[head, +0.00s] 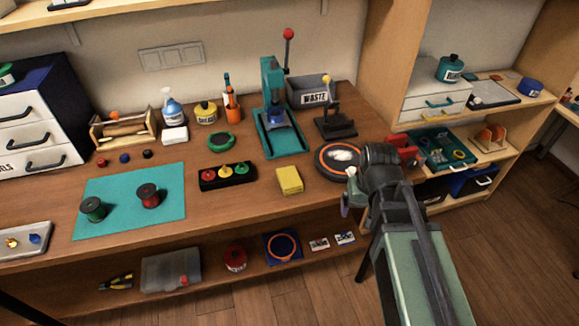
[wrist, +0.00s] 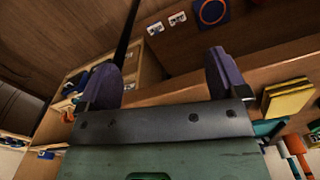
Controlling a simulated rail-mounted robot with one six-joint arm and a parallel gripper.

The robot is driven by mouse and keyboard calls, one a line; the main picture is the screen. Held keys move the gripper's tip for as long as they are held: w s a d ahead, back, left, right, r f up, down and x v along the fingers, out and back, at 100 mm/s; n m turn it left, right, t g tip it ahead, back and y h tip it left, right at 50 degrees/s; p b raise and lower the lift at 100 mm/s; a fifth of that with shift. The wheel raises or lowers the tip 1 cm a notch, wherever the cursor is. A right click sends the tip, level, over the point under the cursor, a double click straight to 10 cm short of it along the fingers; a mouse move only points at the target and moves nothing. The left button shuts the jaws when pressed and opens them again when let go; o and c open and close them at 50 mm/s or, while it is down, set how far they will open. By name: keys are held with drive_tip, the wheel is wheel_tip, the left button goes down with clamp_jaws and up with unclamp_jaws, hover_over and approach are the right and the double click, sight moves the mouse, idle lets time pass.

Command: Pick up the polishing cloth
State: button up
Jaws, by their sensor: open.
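A yellow folded cloth (head: 289,180), which looks like the polishing cloth, lies flat near the bench's front edge. In the wrist view the yellow cloth (wrist: 288,98) shows at the right edge as a layered stack, outside the space between the fingers. My gripper (head: 349,198) is to the right of the cloth, near the front edge of the bench, and partly hidden by my wrist. In the wrist view my gripper (wrist: 164,78) has its two purple fingers wide apart with nothing between them.
A black tray with coloured pieces (head: 228,176) is left of the cloth. A round orange-rimmed disc (head: 324,168) with something white on it is to its right. A teal press (head: 279,140) stands behind. A lower shelf (head: 210,295) holds several items.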

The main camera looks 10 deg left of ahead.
drive_tip(key=w+a+r+n+p, duration=0.25)
drive_tip(key=a+r, duration=0.25)
drive_tip(key=a, duration=0.3)
drive_tip(key=w+a+r+n+p, duration=0.1)
drive_tip(key=w+a+r+p, duration=0.3)
drive_tip(key=a, duration=0.5)
drive_tip(key=b, duration=0.1)
hover_over(289, 177)
wheel_tip(289, 177, down, 11)
drive_tip(key=b, duration=1.1)
drive_tip(key=shift+r, duration=0.3)
drive_tip(key=c, duration=1)
drive_tip(key=shift+r, duration=0.1)
wheel_tip(289, 177, up, 20)
drive_tip(key=p, duration=2)
